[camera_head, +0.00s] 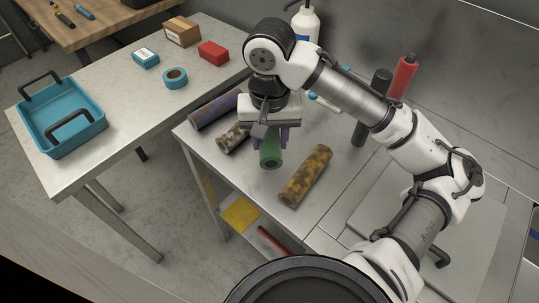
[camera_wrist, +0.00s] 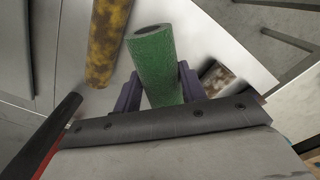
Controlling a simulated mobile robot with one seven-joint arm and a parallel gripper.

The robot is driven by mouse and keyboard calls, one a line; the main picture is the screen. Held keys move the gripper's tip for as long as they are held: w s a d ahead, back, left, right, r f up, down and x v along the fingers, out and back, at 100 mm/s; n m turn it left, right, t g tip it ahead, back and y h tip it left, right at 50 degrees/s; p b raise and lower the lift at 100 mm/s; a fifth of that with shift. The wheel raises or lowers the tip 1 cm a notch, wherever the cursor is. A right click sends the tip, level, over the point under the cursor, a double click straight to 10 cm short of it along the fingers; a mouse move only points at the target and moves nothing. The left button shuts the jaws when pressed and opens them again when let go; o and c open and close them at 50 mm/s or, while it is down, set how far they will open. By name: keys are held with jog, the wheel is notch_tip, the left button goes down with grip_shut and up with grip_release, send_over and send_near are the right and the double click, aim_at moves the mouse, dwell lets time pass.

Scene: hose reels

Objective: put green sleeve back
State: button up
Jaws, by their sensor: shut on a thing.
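The green sleeve (camera_head: 270,153) is a hollow tube at the middle of the bench top in the head view. It also shows in the wrist view (camera_wrist: 157,65), between the two purple fingers. My gripper (camera_head: 271,138) is shut on the green sleeve, with a finger on each side of it. Its near end points toward the front of the bench. I cannot tell whether it rests on the bench or is held slightly above it.
A mottled yellow-brown tube (camera_head: 305,176) lies right of the green sleeve. A rusty white-brown tube (camera_head: 233,137) and a purple-brown tube (camera_head: 214,108) lie left. A teal tray (camera_head: 61,124) sits on the left table.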

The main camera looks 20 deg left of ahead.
aim_at(269, 136)
jog(key=shift+f, duration=3.25)
jog(key=shift+f, duration=0.2)
jog(key=o, duration=1)
jog(key=shift+c, duration=0.2)
jog(key=shift+r, duration=0.1)
notch_tip(269, 136, up, 12)
jog(key=shift+r, duration=0.15)
